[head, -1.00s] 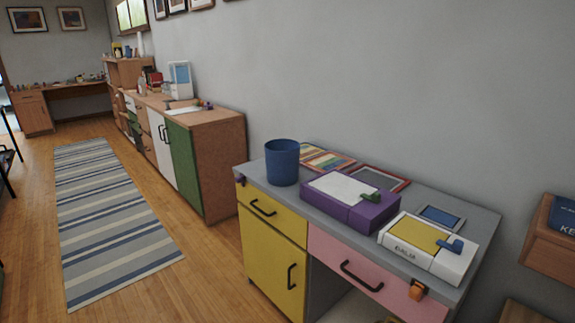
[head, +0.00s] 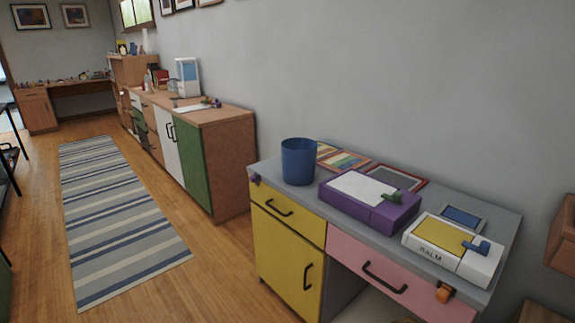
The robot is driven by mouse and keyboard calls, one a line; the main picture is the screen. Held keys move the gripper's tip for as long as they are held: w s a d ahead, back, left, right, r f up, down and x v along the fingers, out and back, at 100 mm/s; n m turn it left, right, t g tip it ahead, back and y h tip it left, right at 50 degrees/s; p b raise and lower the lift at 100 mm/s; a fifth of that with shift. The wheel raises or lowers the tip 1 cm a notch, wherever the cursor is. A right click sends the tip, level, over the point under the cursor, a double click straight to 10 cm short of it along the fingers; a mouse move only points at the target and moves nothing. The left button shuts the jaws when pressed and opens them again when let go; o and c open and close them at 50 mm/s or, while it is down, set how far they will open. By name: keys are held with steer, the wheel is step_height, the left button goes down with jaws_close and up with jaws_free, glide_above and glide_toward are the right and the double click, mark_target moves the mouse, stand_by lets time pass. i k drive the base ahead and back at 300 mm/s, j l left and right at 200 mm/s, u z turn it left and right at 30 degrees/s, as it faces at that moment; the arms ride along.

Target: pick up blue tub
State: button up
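The blue tub (head: 299,163) is an open-topped, slightly tapered cup shape. It stands upright on the far left end of the grey desk top (head: 268,172), close to the desk's left edge. Its inside is mostly hidden. My gripper is not in the head view, so its state and its place relative to the tub do not show.
A purple box (head: 366,205) stands just right of the tub, with a striped picture (head: 340,157) and a dark framed panel (head: 394,178) behind. A white and yellow box (head: 451,249) is nearer. The floor by the striped rug (head: 115,215) is clear.

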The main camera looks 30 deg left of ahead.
mark_target(298, 156)
steer(key=j, duration=1.3)
steer(key=i+j, duration=0.15)
steer(key=j, duration=1.15)
steer(key=i+j, duration=0.65)
steer(key=j, duration=0.3)
steer(key=i+j, duration=0.65)
steer(key=j, duration=0.25)
steer(key=i+j, duration=0.25)
steer(key=i, duration=0.15)
steer(key=z, duration=0.05)
